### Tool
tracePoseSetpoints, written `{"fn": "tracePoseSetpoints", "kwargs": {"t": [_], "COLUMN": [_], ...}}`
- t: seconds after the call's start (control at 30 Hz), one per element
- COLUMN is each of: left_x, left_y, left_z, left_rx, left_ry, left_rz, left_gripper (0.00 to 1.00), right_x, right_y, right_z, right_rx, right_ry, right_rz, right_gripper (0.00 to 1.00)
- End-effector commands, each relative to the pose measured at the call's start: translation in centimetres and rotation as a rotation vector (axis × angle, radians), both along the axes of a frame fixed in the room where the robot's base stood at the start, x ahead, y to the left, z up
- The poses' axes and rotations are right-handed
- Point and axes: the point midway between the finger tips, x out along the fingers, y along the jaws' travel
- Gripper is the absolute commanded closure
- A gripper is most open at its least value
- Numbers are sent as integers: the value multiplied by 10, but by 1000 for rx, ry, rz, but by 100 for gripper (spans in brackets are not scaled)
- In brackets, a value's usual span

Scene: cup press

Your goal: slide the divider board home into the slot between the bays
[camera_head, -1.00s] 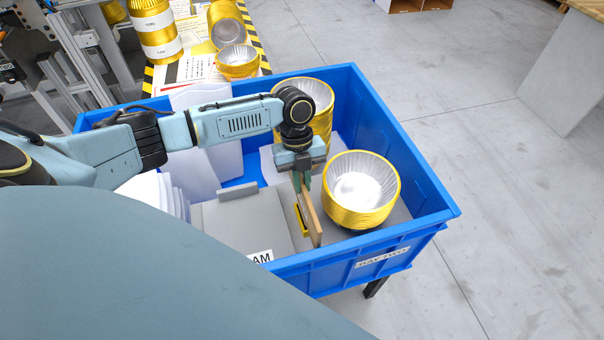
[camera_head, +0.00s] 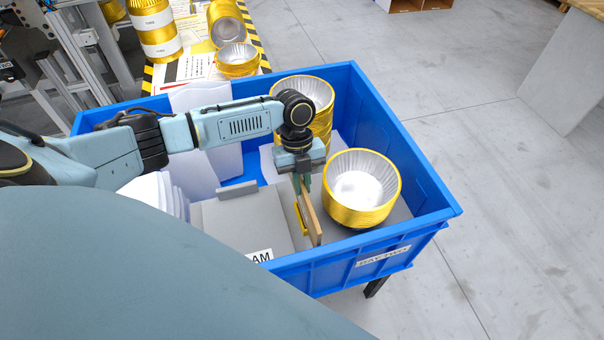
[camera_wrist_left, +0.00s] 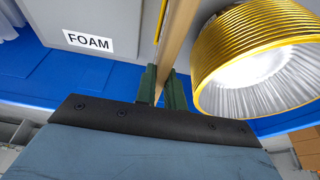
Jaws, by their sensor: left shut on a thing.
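The divider board (camera_head: 312,222) is a thin tan wooden panel standing on edge in the blue crate (camera_head: 423,222), between the grey foam box and the front stack of gold cups. My left gripper (camera_head: 302,185) points down from above and is shut on the board's upper edge. In the left wrist view the gripper (camera_wrist_left: 161,88) has its two green fingers on either side of the board (camera_wrist_left: 178,35). A yellow strip (camera_head: 301,219) stands along the board's left side. The board's lower edge and the slot are hidden. My right gripper does not show.
Gold cups (camera_head: 361,190) stand close to the board's right, with another stack (camera_head: 322,92) behind the gripper. The grey box labelled FOAM (camera_head: 240,225) lies on the left. White sheets (camera_head: 215,160) stand at the crate's left. A table with more cups (camera_head: 237,60) is beyond.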

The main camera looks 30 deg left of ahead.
Motion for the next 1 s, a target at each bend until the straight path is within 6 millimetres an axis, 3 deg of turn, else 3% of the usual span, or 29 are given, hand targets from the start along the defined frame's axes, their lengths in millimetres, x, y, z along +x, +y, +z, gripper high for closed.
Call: {"fn": "tracePoseSetpoints", "kwargs": {"t": [1.0], "left_x": [0], "left_y": [0], "left_z": [-26], "left_rx": [-1], "left_ry": [1], "left_rz": [1], "left_gripper": [100], "right_x": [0], "right_y": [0], "right_z": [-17], "right_rx": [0], "right_ry": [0], "right_rz": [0], "right_gripper": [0]}}
